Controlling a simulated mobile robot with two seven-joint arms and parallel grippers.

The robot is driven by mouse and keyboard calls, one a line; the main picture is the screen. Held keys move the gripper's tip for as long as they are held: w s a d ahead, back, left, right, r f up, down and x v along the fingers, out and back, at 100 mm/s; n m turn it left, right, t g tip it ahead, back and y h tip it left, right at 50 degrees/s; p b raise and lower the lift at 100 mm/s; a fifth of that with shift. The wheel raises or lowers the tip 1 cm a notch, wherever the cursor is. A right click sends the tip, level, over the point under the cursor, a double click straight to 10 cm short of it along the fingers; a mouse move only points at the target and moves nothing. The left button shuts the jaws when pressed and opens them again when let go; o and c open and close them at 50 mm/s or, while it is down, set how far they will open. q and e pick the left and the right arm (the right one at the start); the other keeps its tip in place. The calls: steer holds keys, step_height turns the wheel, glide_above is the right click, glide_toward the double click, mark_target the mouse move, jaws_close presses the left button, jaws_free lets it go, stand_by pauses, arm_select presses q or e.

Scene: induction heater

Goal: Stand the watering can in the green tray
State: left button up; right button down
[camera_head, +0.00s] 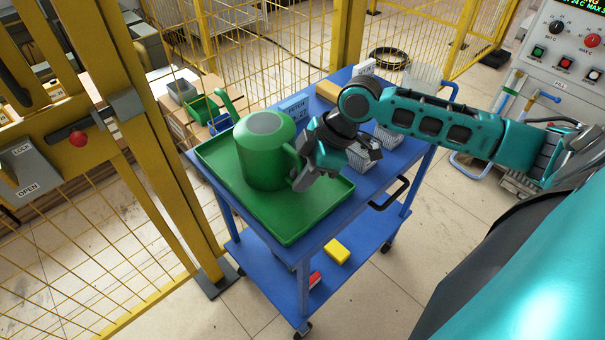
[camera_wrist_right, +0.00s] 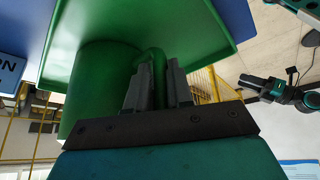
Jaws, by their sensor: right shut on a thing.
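The green watering can (camera_head: 264,158) is upright over the green tray (camera_head: 290,225), inside its rim, toward the far left part. Whether its base touches the tray floor is hard to tell. In the right wrist view, the fingers (camera_wrist_right: 158,88) sit on both sides of the green handle, with the can's body (camera_wrist_right: 98,85) to the left.
The tray lies on a blue cart (camera_head: 318,238). Light wire baskets (camera_head: 360,158) stand beside it, partly behind my right gripper. A yellow block (camera_head: 336,251) lies on the lower shelf. Yellow fencing (camera_head: 165,170) is close on the left. The tray's near part is bare.

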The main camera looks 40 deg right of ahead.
steer(key=shift+r, duration=0.15)
steer(key=c, duration=1.4)
jaws_free()
steer(key=o, duration=0.4)
steer(key=shift+s+d+r, duration=0.1)
steer(key=shift+d+r, duration=0.05)
steer(key=shift+r, duration=0.1)
steer(key=shift+p+v, duration=0.9)
steer(key=shift+v, duration=4.75)
